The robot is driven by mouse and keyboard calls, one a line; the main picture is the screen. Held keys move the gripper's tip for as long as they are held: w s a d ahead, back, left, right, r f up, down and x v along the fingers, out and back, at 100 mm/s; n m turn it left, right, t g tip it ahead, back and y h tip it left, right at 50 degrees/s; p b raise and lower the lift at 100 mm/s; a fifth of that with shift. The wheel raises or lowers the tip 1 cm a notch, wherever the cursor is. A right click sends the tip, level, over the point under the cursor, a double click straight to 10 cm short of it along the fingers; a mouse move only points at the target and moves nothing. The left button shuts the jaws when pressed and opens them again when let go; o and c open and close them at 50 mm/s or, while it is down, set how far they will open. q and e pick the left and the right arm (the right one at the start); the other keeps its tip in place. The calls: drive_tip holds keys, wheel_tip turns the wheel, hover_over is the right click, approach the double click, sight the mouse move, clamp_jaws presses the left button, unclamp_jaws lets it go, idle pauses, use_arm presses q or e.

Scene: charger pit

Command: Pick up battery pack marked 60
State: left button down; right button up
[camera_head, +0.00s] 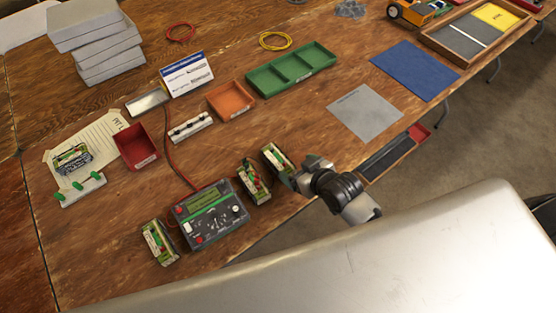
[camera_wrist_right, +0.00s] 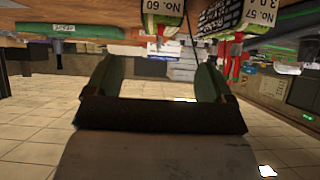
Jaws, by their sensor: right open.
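The battery pack marked 60 (camera_wrist_right: 160,22) shows at the top of the upside-down right wrist view, its number readable. It appears to be the pale, green-and-red pack (camera_head: 277,160) nearest my gripper in the head view. My right gripper (camera_head: 297,175) is at the table's near edge, just right of that pack. In the wrist view my right gripper (camera_wrist_right: 155,78) is open, with nothing between its fingers; the pack is beyond them. A pack marked 57 (camera_wrist_right: 260,14) is beside it, seemingly the neighbouring pack (camera_head: 254,184). My left gripper is not in view.
A green tray (camera_head: 291,69), an orange tray (camera_head: 231,99) and a red tray (camera_head: 136,146) lie farther back. Bare wood surrounds the grey mat (camera_head: 365,113).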

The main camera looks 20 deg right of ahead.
sight(279, 159)
drive_tip(key=x, duration=1)
drive_tip(key=shift+w+a+f, duration=0.1)
drive_tip(key=shift+w+f, duration=0.15)
drive_tip(key=shift+c, duration=0.4)
drive_tip(key=c, duration=1.2)
drive_tip(key=shift+r, duration=0.1)
drive_tip(key=shift+c, duration=0.8)
